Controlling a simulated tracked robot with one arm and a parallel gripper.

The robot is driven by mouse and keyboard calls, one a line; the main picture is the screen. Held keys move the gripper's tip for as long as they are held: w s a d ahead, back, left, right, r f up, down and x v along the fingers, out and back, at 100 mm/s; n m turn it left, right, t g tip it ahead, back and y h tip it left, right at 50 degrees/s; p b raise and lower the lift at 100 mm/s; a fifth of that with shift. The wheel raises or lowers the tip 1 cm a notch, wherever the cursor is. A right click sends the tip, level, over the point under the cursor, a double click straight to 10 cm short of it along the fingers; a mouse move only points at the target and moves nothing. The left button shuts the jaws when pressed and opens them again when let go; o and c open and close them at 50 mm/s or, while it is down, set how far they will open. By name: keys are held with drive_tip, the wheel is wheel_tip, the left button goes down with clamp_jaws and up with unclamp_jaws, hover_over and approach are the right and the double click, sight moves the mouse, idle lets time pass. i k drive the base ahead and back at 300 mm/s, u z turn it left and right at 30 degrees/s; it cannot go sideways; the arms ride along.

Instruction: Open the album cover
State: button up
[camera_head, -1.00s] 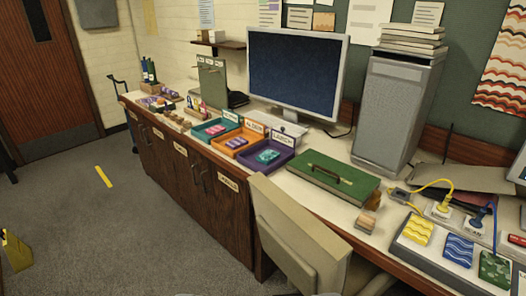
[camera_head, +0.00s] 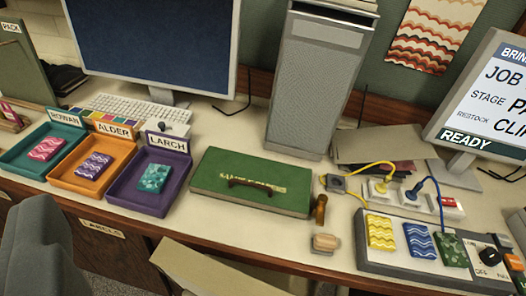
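The album is a flat green box-like book with a green cover (camera_head: 225,166) that lies shut on the desk, right of the purple tray. A dark handle (camera_head: 256,187) stands on the cover, nearer its front edge. Pale lettering runs along the cover behind the handle and is partly hidden by it. Nothing touches the cover or the handle. I cannot make out my gripper's fingers in this view.
Teal (camera_head: 14,161), orange (camera_head: 67,180) and purple (camera_head: 119,196) trays stand left, each with a patterned block. A grey tower (camera_head: 316,90) stands behind. A wooden stamp-like piece (camera_head: 325,243) and a grey panel (camera_head: 400,264) lie right. A grey shape (camera_head: 45,255) fills the lower left.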

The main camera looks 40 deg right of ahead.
sight(268, 182)
drive_tip(key=z, duration=0.35)
drive_tip(key=i, duration=0.85)
drive_tip(key=z, duration=0.5)
drive_tip(key=k, duration=0.85)
drive_tip(key=z, duration=0.15)
drive_tip(key=i, duration=0.85)
drive_tip(key=u, duration=0.05)
